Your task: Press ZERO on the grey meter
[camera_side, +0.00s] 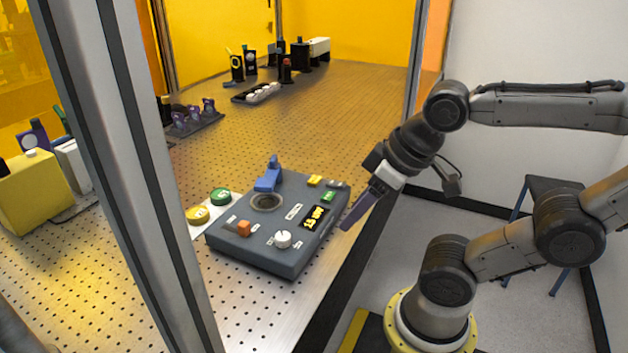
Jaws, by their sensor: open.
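The grey meter (275,262) sits on the perforated table. Its top carries an orange button (244,228), a white knob (283,239), a lit yellow display (315,218), a yellow button (315,180), a green button (328,196) and a round dark well (267,202). A blue clamp-like part (269,176) stands behind the well. The labels are too small to read, so I cannot tell which control is ZERO. My gripper (347,222) is open, with purple fingers pointing down and left. In the picture it is just right of the meter, apart from it and holding nothing visible.
Yellow and green round pieces (210,206) lie on a white plate left of the meter. A yellow box (35,190) is at far left. Racks of small parts (195,118) stand farther back. A grey frame post (125,140) crosses the foreground.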

